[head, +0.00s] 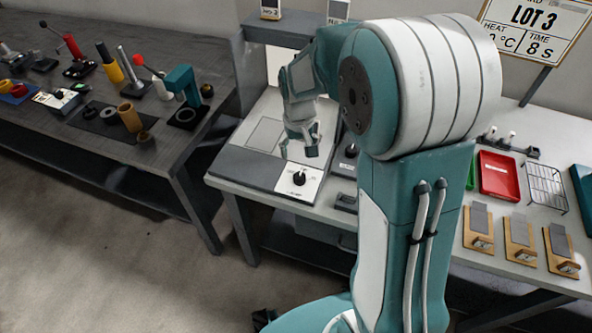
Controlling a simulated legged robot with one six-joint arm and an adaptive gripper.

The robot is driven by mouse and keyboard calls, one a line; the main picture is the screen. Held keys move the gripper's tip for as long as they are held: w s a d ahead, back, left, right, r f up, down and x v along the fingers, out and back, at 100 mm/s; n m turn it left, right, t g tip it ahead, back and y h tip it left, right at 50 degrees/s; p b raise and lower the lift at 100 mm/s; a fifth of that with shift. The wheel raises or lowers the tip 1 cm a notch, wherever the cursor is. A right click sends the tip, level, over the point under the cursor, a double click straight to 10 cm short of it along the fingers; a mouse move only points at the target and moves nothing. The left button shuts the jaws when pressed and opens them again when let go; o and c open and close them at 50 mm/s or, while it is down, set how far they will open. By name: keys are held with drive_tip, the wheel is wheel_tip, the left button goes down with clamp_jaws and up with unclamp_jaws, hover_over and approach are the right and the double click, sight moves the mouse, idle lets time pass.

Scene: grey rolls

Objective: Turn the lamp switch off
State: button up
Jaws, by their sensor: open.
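A black rotary knob (299,179) sits on a white plate (312,187) at the front edge of a grey unit on the bench. Its printed marks are too small to read. A second dark knob (351,151) is on the darker unit to the right, partly behind my arm. I cannot tell from lettering which one is the lamp switch. My gripper (299,152) is open and empty, pointing down above and behind the knob on the white plate, apart from it in the picture. My arm hides part of the bench behind.
The grey unit's flat top (262,135) is clear. To the right are a red tray (499,175), a wire rack (545,187) and several wooden stands. A separate dark bench (100,135) at left holds several tools, with a floor gap between. A sign (535,22) stands behind.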

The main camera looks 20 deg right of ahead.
sight(299, 175)
drive_tip(key=f, duration=0.8)
drive_tip(key=shift+s+d+f, duration=0.1)
drive_tip(key=shift+d+f, duration=0.1)
drive_tip(key=shift+f, duration=0.2)
drive_tip(key=shift+a+f, duration=0.15)
drive_tip(key=shift+f, duration=0.55)
drive_tip(key=shift+d, duration=0.2)
drive_tip(key=c, duration=1.2)
